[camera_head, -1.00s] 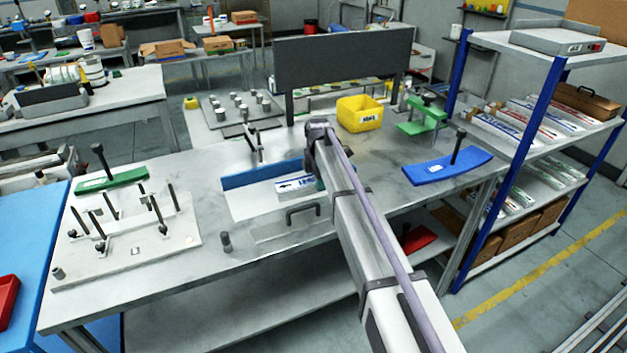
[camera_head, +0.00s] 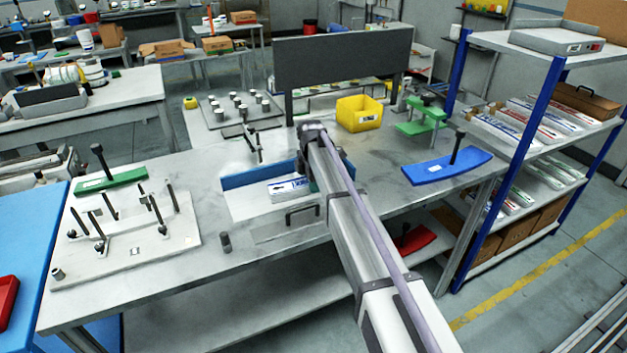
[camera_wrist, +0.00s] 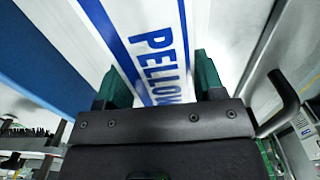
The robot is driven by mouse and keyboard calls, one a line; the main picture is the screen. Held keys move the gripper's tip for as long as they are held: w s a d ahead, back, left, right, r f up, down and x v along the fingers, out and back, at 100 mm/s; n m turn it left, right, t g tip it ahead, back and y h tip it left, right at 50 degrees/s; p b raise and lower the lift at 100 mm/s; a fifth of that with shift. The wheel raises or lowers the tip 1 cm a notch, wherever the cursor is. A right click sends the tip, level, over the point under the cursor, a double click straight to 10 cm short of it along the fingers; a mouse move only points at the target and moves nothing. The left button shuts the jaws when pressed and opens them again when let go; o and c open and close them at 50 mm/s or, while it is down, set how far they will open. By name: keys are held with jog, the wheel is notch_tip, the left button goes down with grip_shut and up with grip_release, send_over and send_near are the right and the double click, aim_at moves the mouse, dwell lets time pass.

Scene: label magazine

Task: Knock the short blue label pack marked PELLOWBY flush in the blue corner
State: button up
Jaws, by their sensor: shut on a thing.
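The PELLOWBY label pack (camera_wrist: 155,45) is white with blue stripes and blue lettering; "PELLOW" shows in the wrist view and the rest is hidden by my gripper. My gripper (camera_wrist: 162,80) has green fingers on both sides of the pack and is shut on it. In the head view the pack (camera_head: 288,189) lies low over a pale plate, beside the blue corner's upright wall (camera_head: 245,178). The blue wall also shows at the left of the wrist view (camera_wrist: 40,50). Whether pack and wall touch, I cannot tell. My arm hides the pack's right end.
A clear block with a dark handle (camera_head: 302,213) stands in front of the pack. A post fixture (camera_head: 125,240) is at the left, a yellow bin (camera_head: 359,113) behind, and a blue curved piece with a knob (camera_head: 447,168) at the right.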

jog(key=o, duration=1.2)
jog(key=shift+o, duration=0.2)
notch_tip(320, 180, up, 11)
jog(key=p, duration=1.1)
jog(key=s+d+m, duration=0.5)
jog(key=s+m, duration=0.2)
jog(key=s, duration=0.5)
jog(key=s+d+m, duration=0.6)
jog(key=s+m, duration=0.2)
jog(key=s, duration=0.4)
jog(key=s+d+m, duration=0.6)
jog(key=s+m, duration=0.1)
jog(key=s, duration=0.4)
jog(key=shift+s+f+m, duration=0.15)
jog(key=shift+s+m, duration=0.25)
